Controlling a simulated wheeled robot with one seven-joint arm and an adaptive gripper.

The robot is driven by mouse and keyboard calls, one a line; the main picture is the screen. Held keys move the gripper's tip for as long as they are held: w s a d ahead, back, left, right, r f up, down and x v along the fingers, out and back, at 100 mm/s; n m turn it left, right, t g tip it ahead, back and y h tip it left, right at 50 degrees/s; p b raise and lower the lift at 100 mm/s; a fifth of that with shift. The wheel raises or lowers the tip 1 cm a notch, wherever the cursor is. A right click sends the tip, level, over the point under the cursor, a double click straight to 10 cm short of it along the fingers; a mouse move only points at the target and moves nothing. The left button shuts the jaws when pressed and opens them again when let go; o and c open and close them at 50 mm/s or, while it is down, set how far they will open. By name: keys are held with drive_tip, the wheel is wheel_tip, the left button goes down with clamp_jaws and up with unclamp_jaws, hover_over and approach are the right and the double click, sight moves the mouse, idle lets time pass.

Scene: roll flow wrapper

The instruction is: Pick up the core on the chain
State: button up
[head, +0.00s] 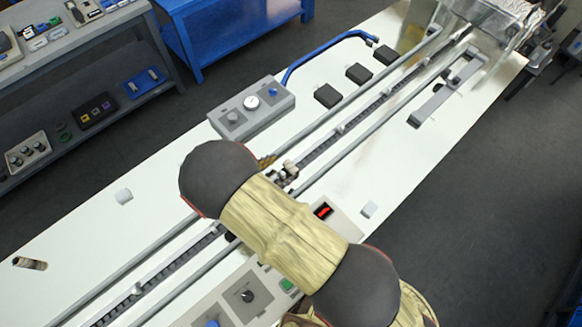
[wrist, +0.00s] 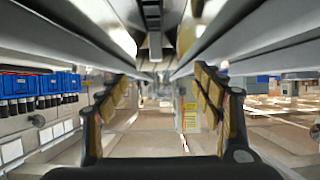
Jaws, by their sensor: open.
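The chain (head: 375,103) runs in a long channel between rails, diagonally across the white machine bed. In the head view my arm covers its middle stretch. A small brown and pale shape (head: 286,172) sits at the chain just beyond my arm; I cannot tell whether it is the core or part of my gripper. A brown tube-like piece (head: 30,263) lies on the white bed at far left, off the chain. In the wrist view my gripper (wrist: 160,80) is open, its tan-padded fingers wide apart. I see no core clearly between them.
A grey control box (head: 250,108) with a gauge and blue hose stands behind the rails. Dark blocks (head: 359,73) lie beside them. A control panel (head: 245,294) is in front. A shelf (head: 85,60) and blue bench (head: 235,35) stand across the floor.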

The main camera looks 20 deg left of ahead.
sight(291, 166)
drive_tip(key=x, duration=0.4)
drive_tip(key=shift+d, duration=0.25)
drive_tip(key=shift+c, duration=1.1)
drive_tip(key=c, duration=0.7)
drive_tip(key=shift+r, duration=0.1)
